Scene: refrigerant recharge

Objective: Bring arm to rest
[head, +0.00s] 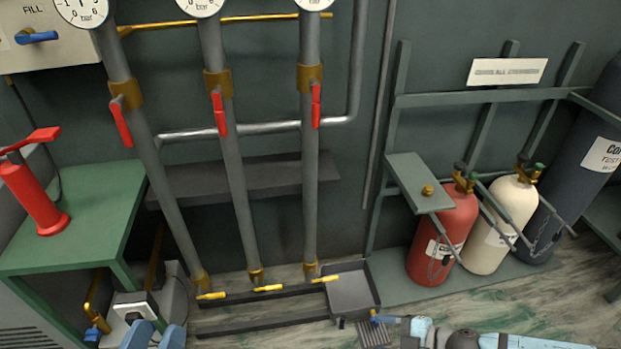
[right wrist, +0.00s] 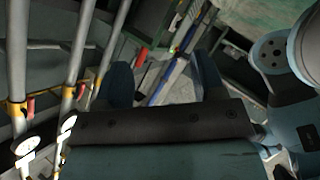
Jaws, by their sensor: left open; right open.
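My right arm (head: 530,341) lies across the bottom right of the head view, low in front of the cylinders. In the right wrist view my right gripper (right wrist: 165,82) has its two dark blue fingers wide apart, with nothing between them.
Three grey pipes with red-handled valves (head: 218,112) stand at the wall. A grey tray (head: 352,290) is by their feet. A red cylinder (head: 441,240) and a cream cylinder (head: 490,235) stand at a rack. A red pump (head: 35,195) stands on a green table (head: 100,195).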

